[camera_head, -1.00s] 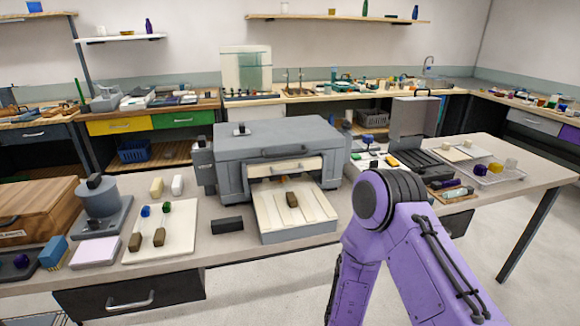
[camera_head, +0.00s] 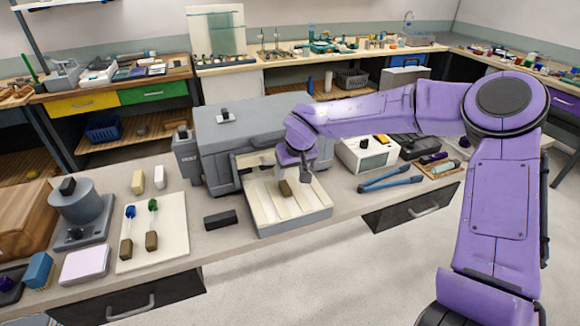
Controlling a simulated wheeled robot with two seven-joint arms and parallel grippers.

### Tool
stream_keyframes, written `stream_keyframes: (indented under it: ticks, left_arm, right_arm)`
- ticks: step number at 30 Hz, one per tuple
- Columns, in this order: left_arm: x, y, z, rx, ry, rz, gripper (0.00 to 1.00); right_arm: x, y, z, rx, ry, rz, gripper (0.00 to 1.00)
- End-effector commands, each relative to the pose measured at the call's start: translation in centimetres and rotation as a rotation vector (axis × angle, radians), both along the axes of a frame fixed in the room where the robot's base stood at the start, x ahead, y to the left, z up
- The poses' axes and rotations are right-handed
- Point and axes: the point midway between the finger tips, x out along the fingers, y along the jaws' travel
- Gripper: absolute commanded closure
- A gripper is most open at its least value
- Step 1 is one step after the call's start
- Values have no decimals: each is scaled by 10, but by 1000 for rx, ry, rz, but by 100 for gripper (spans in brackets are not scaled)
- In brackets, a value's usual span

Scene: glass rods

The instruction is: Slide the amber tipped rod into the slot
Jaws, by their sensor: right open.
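A brown block-shaped handle (camera_head: 286,188) lies on the cream channelled tray (camera_head: 309,208) in front of the grey machine (camera_head: 232,135). The amber tip of this rod is hidden behind my gripper. The tray runs into the machine's front opening, which my arm partly covers. My right gripper (camera_head: 297,177) points down over the tray, close to the brown handle and just to its upper right. It is open. I cannot tell whether it touches the rod. My left gripper is not in view.
A cream board (camera_head: 165,229) at left holds a blue-tipped rod (camera_head: 127,222) and a green-tipped rod (camera_head: 152,215). A black block (camera_head: 220,219) lies beside the tray. Blue tongs (camera_head: 390,184) and a white device (camera_head: 366,154) are to the right, near my arm.

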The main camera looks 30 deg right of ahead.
Motion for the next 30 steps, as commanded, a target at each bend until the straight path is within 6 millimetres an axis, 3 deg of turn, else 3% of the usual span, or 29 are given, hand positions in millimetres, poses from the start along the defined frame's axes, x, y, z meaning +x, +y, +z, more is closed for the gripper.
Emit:
stream_keyframes:
  ticks: [5,19,30]
  left_arm:
    - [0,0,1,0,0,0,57]
    - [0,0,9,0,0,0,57]
    - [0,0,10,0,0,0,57]
  right_arm:
    - [3,-2,-9,-2,3,-1,40]
    - [33,-9,-85,-4,5,-2,40]
    - [39,-10,-98,-1,1,-2,40]
